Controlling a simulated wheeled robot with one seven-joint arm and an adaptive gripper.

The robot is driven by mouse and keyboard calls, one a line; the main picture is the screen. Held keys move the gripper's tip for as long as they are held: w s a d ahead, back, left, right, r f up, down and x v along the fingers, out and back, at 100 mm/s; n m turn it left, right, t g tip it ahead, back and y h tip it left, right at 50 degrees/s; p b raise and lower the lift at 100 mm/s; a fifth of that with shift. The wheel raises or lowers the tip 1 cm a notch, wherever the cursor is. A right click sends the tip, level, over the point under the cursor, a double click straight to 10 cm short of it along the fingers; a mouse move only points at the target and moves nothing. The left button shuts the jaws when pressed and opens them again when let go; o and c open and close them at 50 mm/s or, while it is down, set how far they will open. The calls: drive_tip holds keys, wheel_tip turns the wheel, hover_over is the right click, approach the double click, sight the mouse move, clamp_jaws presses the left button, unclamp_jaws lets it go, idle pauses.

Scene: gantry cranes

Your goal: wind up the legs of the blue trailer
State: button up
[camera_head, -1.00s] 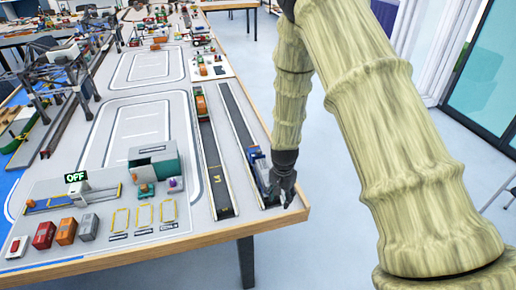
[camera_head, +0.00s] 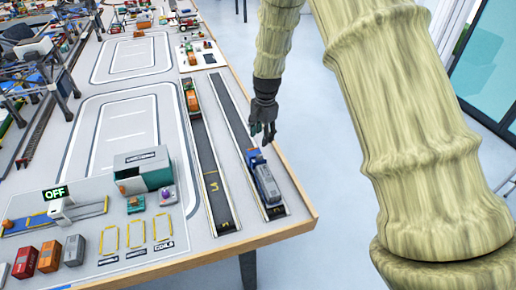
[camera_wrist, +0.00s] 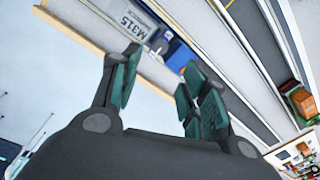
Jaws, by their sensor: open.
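A blue trailer (camera_head: 253,158) stands in the right-hand lane near the table's front right corner, with a grey container (camera_head: 267,184) on it. In the wrist view the blue body (camera_wrist: 178,52) shows just beyond my fingers, beside the grey container (camera_wrist: 128,20) marked "M315". My gripper (camera_head: 262,138) is open and empty, above and just behind the blue end of the trailer. In the wrist view my gripper (camera_wrist: 160,88) has its teal finger pads spread apart. I cannot make out the trailer's legs or any crank.
A teal-and-grey shed (camera_head: 146,168), a sign reading "OFF" (camera_head: 55,193) and several small containers lie further left. The wooden table edge (camera_head: 300,195) runs close by on the right.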

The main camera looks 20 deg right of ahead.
sight(260, 155)
drive_tip(key=shift+w+a+f+p, duration=0.15)
drive_tip(key=shift+f+p, duration=0.8)
drive_tip(key=shift+f, duration=1.6)
drive_tip(key=shift+w+a+f+p, duration=0.15)
drive_tip(key=shift+f+p, duration=0.75)
drive_tip(key=shift+f, duration=1.6)
clamp_jaws()
